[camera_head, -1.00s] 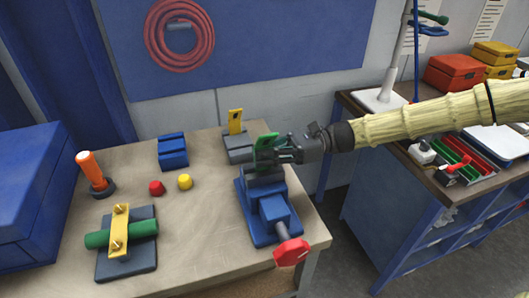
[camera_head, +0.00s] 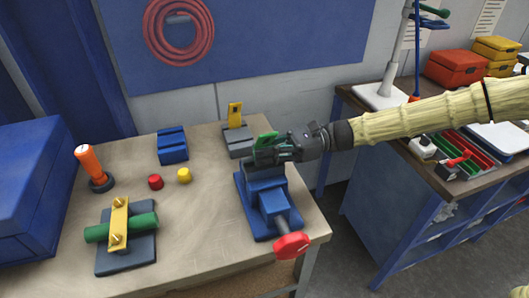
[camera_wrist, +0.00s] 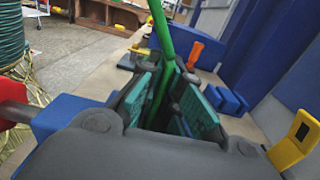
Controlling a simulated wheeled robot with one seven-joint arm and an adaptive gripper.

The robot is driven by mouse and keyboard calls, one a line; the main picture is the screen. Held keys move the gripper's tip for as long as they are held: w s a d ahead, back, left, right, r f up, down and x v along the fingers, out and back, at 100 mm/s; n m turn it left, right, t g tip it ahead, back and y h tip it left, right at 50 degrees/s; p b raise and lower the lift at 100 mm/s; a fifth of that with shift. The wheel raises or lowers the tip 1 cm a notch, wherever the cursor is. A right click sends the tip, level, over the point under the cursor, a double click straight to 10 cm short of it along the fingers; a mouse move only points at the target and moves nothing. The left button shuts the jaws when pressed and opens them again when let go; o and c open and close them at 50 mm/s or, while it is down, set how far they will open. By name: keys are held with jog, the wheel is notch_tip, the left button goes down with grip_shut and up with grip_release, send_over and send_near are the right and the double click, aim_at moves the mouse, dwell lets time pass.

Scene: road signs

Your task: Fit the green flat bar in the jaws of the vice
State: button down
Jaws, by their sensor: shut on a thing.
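The green flat bar (camera_head: 265,138) is in my gripper (camera_head: 270,153), right above the jaws of the blue vice (camera_head: 270,206) in the head view. In the wrist view the green bar (camera_wrist: 162,42) runs between the teal finger pads of my gripper (camera_wrist: 168,98), which is shut on it. The vice's blue body (camera_wrist: 66,115) shows at the left of the wrist view. Its red handle (camera_head: 291,245) faces the table's front. My gripper hides the vice jaws, so I cannot tell whether the bar's lower end is between them.
A grey block with a yellow upright plate (camera_head: 235,115) stands just behind the vice. A blue block (camera_head: 172,146), red and yellow knobs (camera_head: 184,175), an orange-handled tool (camera_head: 89,162) and a clamped green rod (camera_head: 144,222) are further left. The bench (camera_head: 195,220) is bare between them.

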jog(key=c, duration=1.5)
grip_release()
jog(key=shift+s+f, duration=0.1)
jog(key=shift+f, duration=0.45)
jog(key=shift+d, duration=0.15)
jog(key=v, duration=0.5)
jog(key=r+v, duration=0.1)
jog(key=v, duration=0.1)
jog(key=shift+w+d, duration=0.25)
jog(key=shift+d, duration=0.05)
